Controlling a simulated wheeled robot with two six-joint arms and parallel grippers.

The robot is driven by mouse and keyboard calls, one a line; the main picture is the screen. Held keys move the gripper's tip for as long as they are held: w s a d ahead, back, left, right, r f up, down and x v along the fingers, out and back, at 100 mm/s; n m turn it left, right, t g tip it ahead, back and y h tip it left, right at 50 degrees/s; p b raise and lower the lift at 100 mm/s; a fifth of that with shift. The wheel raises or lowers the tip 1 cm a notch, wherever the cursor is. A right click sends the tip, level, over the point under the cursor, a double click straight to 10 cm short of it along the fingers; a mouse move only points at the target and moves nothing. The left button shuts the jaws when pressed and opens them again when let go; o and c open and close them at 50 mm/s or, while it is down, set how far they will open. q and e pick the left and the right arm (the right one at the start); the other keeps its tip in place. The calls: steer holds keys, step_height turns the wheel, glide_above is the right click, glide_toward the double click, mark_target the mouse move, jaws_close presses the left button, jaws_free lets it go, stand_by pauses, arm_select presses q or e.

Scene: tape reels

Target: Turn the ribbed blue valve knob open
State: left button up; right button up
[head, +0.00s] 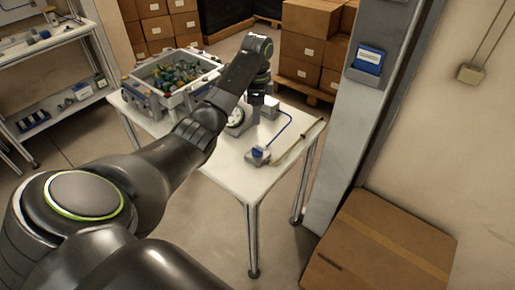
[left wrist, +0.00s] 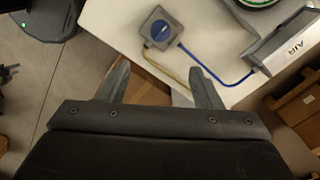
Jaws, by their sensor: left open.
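The blue valve knob (head: 258,152) sits on a small grey block near the table's front right part in the head view. In the left wrist view the knob (left wrist: 159,31) is at the top, on its squarish grey base. A blue hose and a yellowish hose run from the base. My left gripper (left wrist: 160,72) is open and empty, its two fingers apart, with the knob beyond the fingertips and not between them. In the head view my left arm reaches over the table, and its fingers are hard to make out. My right gripper is not in view.
The white table (head: 226,172) also carries a grey bin of coloured parts (head: 160,96) and a round dial. A grey box marked AIR (left wrist: 288,42) joins the blue hose. A grey pillar (head: 352,125) and a cardboard box (head: 385,245) stand right of the table.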

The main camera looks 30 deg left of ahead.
arm_select(q)
steer(key=b, duration=0.8)
glide_above(258, 148)
step_height(258, 148, down, 10)
steer(key=shift+s+r, duration=0.1)
steer(key=shift+r, duration=0.15)
step_height(258, 148, down, 8)
steer(key=shift+r, duration=0.2)
steer(key=c, duration=1)
steer(key=shift+p, duration=0.3)
